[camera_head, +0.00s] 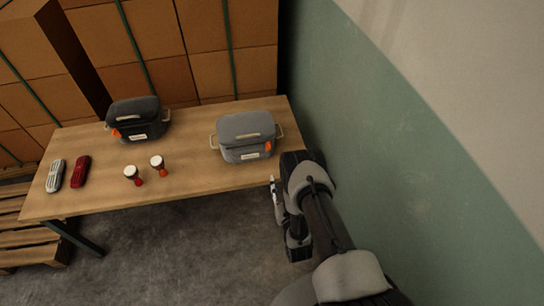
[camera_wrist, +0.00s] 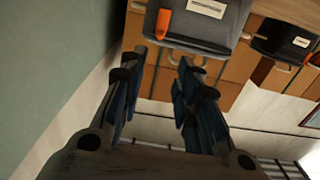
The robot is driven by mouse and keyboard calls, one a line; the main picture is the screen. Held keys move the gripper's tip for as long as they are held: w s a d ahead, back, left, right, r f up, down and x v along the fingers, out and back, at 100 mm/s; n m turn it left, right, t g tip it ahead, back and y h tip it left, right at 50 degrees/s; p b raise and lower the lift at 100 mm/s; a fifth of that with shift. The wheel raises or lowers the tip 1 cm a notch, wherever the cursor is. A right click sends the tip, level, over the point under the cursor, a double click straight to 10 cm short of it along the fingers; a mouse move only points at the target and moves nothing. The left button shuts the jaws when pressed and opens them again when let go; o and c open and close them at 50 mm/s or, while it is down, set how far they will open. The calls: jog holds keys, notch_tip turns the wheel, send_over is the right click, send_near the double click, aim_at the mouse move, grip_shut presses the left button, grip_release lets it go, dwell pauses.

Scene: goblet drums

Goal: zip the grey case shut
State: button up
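The grey case (camera_head: 243,128) stands upright near the right end of the table, with a pale label and a handle at each side. Its orange zip pull (camera_head: 268,148) hangs at the front right corner. In the wrist view the grey case (camera_wrist: 222,28) is at the top, with the orange pull (camera_wrist: 164,22) beyond my fingers. I cannot tell how far the zip is closed. My gripper (camera_wrist: 161,62) is open and empty, fingers apart. In the head view it is off the table's right front edge, apart from the case, and partly hidden by my arm.
A darker case (camera_head: 137,112) with an orange pull stands at the back left of the table (camera_head: 205,184). A green-white wall (camera_head: 400,150) bounds the right.

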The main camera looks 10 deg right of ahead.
aim_at(269, 146)
jog(key=w+b, duration=0.5)
jog(key=w, duration=1.2)
jog(key=shift+a, duration=0.15)
jog(key=shift+f, duration=0.1)
grip_shut()
